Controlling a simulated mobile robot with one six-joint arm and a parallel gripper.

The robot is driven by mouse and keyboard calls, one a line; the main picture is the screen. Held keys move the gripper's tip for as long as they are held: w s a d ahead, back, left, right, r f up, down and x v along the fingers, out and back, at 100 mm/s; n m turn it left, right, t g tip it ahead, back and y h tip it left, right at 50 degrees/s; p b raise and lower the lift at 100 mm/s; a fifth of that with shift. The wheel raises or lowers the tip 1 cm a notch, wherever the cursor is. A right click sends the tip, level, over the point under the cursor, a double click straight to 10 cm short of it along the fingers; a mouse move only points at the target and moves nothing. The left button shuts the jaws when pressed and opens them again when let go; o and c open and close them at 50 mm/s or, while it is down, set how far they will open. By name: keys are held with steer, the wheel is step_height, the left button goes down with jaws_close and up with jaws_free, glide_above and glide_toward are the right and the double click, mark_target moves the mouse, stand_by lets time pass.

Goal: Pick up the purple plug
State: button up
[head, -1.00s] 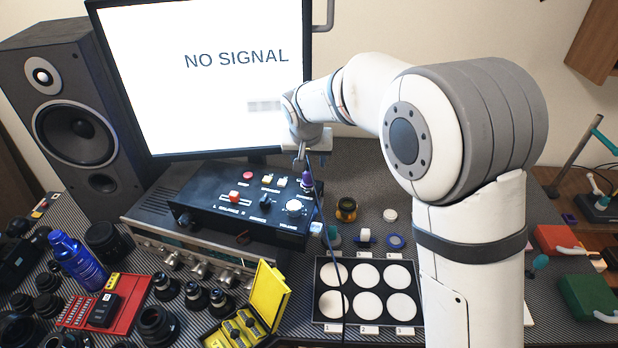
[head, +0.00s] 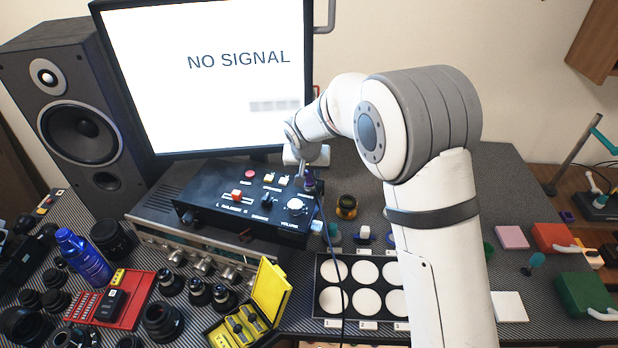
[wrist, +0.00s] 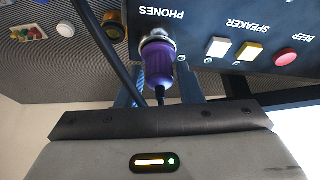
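The purple plug (wrist: 158,62) sits in the socket marked PHONES on the black control box (wrist: 215,25), with a dark cable running from its rear end. In the head view, the plug (head: 310,186) shows small at the right end of the box, partly covered by my gripper (head: 302,182). In the wrist view, my gripper's two bluish fingers (wrist: 160,88) stand one on each side of the plug, apart, with a narrow gap visible beside it. The fingertips are partly hidden behind the plug and cable.
A large monitor (head: 215,85) stands behind the box. A tray of white discs (head: 318,270), a yellow case (head: 270,290) and a dark cable (head: 330,235) lie in front. Several lens parts crowd the left side. My arm covers part of the table's right.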

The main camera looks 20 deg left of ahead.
jaws_close()
steer(key=shift+r, duration=0.1)
step_height(320, 180, up, 10)
steer(key=shift+f+b, duration=0.1)
steer(key=shift+b, duration=0.95)
